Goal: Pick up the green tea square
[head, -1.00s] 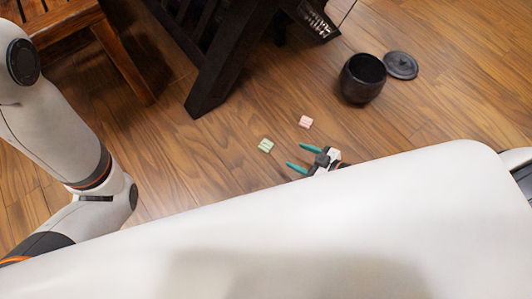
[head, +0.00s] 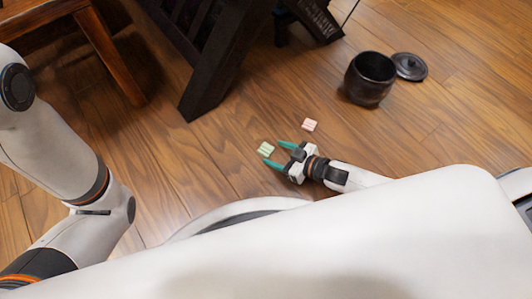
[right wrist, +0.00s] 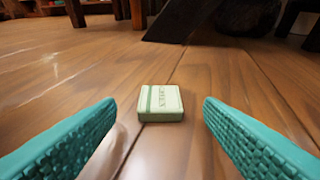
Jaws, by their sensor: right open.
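The green tea square (head: 265,149) lies flat on the wooden floor in the head view. It also shows in the right wrist view (right wrist: 160,102), pale green with embossed marks, centred between the fingers and a little ahead of them. My right gripper (head: 280,154) is open, its two teal fingers pointing at the square with nothing between them. In the right wrist view, the fingers stand apart on either side, not touching the square. My left arm shows at the left of the head view, but its gripper is out of view.
A pink square (head: 310,125) lies on the floor up and right of the green one. A dark pot (head: 370,79) and its round lid (head: 410,67) are at upper right. A dark wooden furniture leg (head: 215,85) stands beyond. The floor around the green square is clear.

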